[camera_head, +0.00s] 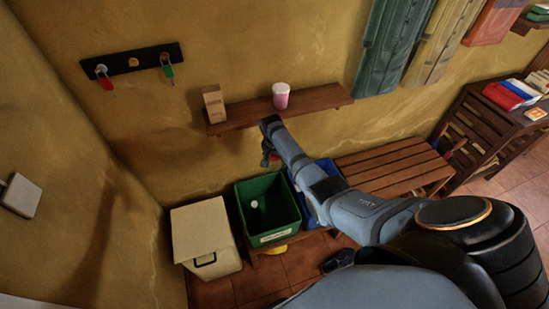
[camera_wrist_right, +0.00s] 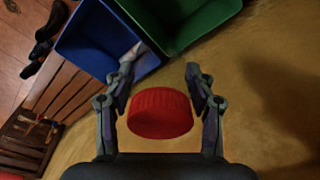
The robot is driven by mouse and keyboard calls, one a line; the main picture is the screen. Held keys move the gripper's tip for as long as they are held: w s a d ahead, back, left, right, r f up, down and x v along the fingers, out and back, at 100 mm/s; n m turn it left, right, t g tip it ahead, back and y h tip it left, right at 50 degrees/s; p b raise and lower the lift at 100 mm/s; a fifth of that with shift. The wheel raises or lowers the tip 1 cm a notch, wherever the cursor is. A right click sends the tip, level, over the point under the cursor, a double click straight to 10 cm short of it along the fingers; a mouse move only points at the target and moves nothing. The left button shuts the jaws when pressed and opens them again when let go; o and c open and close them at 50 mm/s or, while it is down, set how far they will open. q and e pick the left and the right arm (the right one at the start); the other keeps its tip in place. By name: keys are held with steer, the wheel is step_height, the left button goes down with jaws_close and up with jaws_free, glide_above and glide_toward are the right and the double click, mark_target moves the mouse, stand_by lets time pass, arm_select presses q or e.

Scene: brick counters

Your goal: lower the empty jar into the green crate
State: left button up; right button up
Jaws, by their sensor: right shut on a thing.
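A jar with a ribbed red lid (camera_wrist_right: 160,113) sits between the fingers of my right gripper (camera_wrist_right: 161,92), which is shut on it. The lid faces the wrist camera and hides the jar's body, so I cannot see its contents. In the head view the right gripper (camera_head: 268,157) is above and behind the green crate (camera_head: 283,233), in front of the wall and below the shelf, with only a little red showing. The green crate is open, with a small white item (camera_head: 254,204) inside. It also shows at the top of the wrist view (camera_wrist_right: 178,48). My left gripper is not in view.
A blue crate (camera_head: 310,213) stands right of the green one, partly behind my right arm; a white bin (camera_head: 205,235) stands left. A wall shelf (camera_head: 240,115) holds a pink jar (camera_head: 281,95) and a carton (camera_head: 214,104). A slatted bench (camera_head: 395,165) is at the right.

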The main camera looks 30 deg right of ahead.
step_height(320, 180, down, 22)
steer(key=d+b, duration=0.1)
steer(key=b, duration=1.6)
steer(key=shift+d, duration=0.15)
